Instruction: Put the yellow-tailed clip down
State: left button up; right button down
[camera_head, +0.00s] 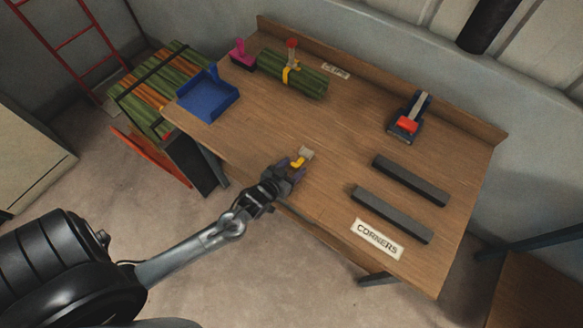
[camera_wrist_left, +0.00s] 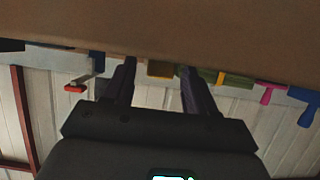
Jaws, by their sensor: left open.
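The yellow-tailed clip (camera_head: 306,153) has a pale grey body and a yellow tail. It rests on the wooden bench near the front edge, as far as I can see. My left gripper (camera_head: 291,172) is open at the bench's front edge, with its dark purple fingers on either side of the yellow tail. In the left wrist view, which is upside down, the yellow tail (camera_wrist_left: 160,69) shows between the spread fingertips (camera_wrist_left: 158,76). Whether a finger touches it I cannot tell. My right gripper is not in view.
Two dark bars (camera_head: 391,214) and a "CORNERS" label (camera_head: 377,239) lie to the right. A red-and-blue tool (camera_head: 407,122) stands behind them. A green bundle (camera_head: 310,84) with a yellow strap, a pink-handled thing (camera_head: 241,54) and a blue tray (camera_head: 207,97) are back left. The bench middle is clear.

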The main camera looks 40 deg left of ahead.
pick_arm(q)
jog(key=shift+s+r, duration=0.35)
jog(key=shift+s, duration=0.1)
jog(key=s+d+r+m+g, duration=0.1)
jog(key=s+d+r+g, duration=0.1)
jog(key=s, duration=0.4)
jog(key=s+d+r+m+g+h+p, duration=0.1)
jog(key=s+d+r+g, duration=0.2)
jog(key=s, duration=0.3)
jog(key=s+d+r+m+g, duration=0.1)
jog(key=s+d+r+g, duration=0.1)
jog(key=s+g, duration=0.2)
jog(key=shift+s+d+r+g+h+p, duration=0.15)
jog(key=shift+s+r+g+h+p, duration=0.2)
jog(key=shift+s, duration=0.6)
notch_tip(320, 180, up, 28)
jog(key=p, duration=2.8)
jog(key=shift+r+p, duration=0.25)
jog(key=shift+p, duration=0.1)
jog(key=shift+f, duration=0.15)
